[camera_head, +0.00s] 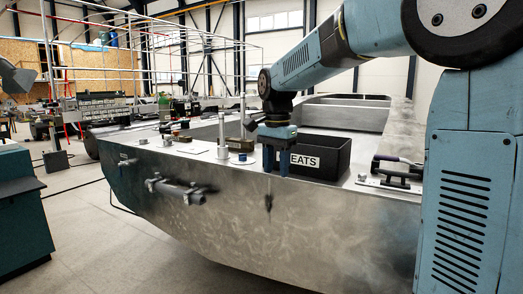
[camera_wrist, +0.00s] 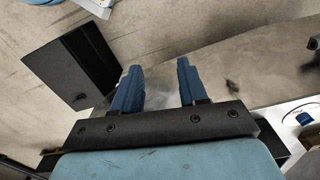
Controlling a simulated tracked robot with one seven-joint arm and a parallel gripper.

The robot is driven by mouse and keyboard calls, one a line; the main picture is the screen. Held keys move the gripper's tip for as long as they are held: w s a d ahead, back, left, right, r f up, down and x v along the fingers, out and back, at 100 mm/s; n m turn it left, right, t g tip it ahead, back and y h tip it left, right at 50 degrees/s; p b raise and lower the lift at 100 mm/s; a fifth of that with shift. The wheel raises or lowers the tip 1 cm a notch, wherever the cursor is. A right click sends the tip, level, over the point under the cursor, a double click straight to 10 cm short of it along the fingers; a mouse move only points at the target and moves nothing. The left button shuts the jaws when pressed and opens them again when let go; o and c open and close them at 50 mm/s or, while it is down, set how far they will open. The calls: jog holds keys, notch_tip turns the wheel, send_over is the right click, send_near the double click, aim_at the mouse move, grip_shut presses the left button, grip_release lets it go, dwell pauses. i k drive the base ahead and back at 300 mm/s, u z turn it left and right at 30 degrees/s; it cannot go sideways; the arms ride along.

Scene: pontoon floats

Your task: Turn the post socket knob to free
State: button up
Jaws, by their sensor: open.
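In the head view a white post (camera_head: 222,135) stands upright in a round base on the pontoon deck. Beside it a small round blue-grey fitting (camera_head: 242,158) sits on a pale plate; it may be the post socket knob, but its setting cannot be read. My gripper (camera_head: 277,172) points down at the near deck edge, to the right of that fitting. Its blue fingers (camera_wrist: 158,82) are apart with nothing between them.
A black bin (camera_head: 322,158) with a "SEATS" label stands right behind my gripper. A clamp-like tool (camera_head: 398,168) lies on the deck at the right. A tubular handle (camera_head: 177,189) sticks out of the hull side (camera_head: 240,220). Floor is clear in front.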

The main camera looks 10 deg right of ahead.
aim_at(243, 157)
jog(key=z, duration=0.25)
jog(key=i, duration=1.25)
jog(key=u, duration=0.35)
jog(key=i, duration=0.85)
jog(key=u, duration=0.2)
